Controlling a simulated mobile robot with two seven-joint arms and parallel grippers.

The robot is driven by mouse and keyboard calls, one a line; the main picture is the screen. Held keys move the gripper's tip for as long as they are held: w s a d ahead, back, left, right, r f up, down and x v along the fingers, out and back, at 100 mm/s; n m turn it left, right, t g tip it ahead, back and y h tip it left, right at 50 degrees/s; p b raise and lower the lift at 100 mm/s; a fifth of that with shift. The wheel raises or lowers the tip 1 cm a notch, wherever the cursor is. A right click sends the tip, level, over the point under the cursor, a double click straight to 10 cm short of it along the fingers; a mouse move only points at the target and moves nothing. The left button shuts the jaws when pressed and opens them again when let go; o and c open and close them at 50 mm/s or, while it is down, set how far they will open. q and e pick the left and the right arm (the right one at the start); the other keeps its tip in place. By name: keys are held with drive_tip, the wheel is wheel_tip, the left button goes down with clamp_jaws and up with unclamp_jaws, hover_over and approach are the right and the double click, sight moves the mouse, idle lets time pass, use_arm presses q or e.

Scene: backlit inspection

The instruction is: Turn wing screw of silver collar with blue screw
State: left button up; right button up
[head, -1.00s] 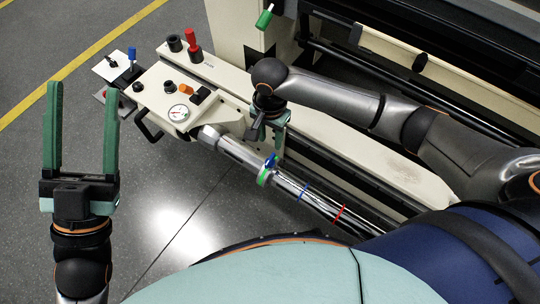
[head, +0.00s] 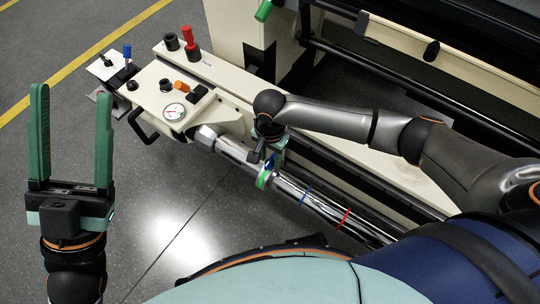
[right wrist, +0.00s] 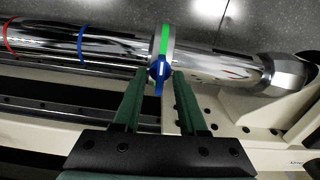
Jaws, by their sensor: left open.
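The silver collar (head: 263,180), with a green mark, sits around a chromed tube (head: 291,187). Its blue wing screw (head: 269,163) sticks out on the side towards my right gripper (head: 276,154). In the right wrist view the collar (right wrist: 153,42) is at top centre and the blue screw (right wrist: 159,70) points down. There my right gripper (right wrist: 156,78) is open, one green finger on each side of the screw, with gaps visible. In the head view my right gripper partly hides the screw. My left gripper (head: 70,95) is open and empty over the floor at the left.
The tube carries a blue ring (head: 307,193) and a red ring (head: 344,217). A cream machine panel (head: 160,82) at the back left holds a gauge (head: 174,112), knobs and red, orange and blue levers. A cream rail runs beside the tube. The floor at front left is clear.

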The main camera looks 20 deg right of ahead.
clamp_jaws()
idle(0.3)
